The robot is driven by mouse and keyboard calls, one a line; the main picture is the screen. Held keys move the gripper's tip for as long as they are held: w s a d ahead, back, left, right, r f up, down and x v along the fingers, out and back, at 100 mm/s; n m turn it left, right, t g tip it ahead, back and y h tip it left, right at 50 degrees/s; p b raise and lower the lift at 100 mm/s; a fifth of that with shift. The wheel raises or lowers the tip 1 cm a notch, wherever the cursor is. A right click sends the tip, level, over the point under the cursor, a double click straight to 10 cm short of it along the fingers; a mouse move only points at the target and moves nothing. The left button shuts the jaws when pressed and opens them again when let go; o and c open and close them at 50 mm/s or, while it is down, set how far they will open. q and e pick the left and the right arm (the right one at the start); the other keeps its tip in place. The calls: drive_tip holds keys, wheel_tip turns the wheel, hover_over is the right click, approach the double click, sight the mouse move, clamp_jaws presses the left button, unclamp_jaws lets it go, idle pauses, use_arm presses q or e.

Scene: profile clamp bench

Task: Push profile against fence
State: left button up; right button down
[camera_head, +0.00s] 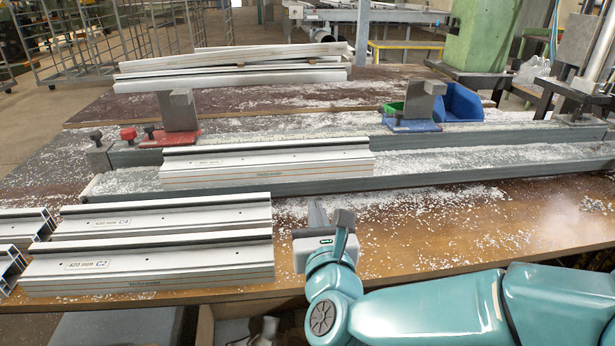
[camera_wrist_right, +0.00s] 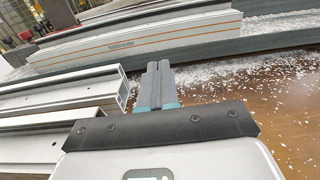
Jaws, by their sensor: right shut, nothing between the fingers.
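A silver aluminium profile with thin orange stripes (camera_head: 265,168) lies lengthwise in the clamp bed, between the long grey back fence (camera_head: 420,138) and a low grey front rail (camera_head: 440,179). Whether it touches the fence along its length I cannot tell. It also shows in the right wrist view (camera_wrist_right: 135,42). My right gripper (camera_head: 318,212) is shut and empty, in front of the front rail and near the profile's right half. Its closed fingers show in the wrist view (camera_wrist_right: 157,76), pointing towards the profile and apart from it. My left gripper is out of view.
Loose profiles labelled C4 (camera_head: 165,218) and C2 (camera_head: 150,265) lie left of my right gripper. Clamp blocks stand on a red base (camera_head: 172,139) and a blue base (camera_head: 412,126). White chips cover the bed; the bench (camera_head: 480,222) right of my gripper holds only chips.

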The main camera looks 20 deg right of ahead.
sight(307, 168)
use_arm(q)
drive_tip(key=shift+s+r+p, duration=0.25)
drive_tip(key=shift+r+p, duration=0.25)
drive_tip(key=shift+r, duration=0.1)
use_arm(e)
drive_tip(key=x, duration=1.1)
drive_tip(key=shift+d, duration=0.1)
drive_tip(key=shift+w+f+b, duration=0.15)
drive_tip(key=shift+w+b, duration=0.1)
drive_tip(key=shift+b, duration=0.25)
drive_tip(key=shift+b+x, duration=0.65)
drive_tip(key=shift+x, duration=0.35)
drive_tip(key=shift+w+d, duration=0.1)
drive_tip(key=shift+w, duration=0.15)
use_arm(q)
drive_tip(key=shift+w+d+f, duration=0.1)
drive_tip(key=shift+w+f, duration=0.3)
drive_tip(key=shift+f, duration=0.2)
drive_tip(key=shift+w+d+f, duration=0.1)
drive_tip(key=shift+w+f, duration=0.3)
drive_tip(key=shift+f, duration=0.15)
use_arm(e)
drive_tip(key=shift+d+r, duration=0.1)
drive_tip(key=shift+r, duration=0.4)
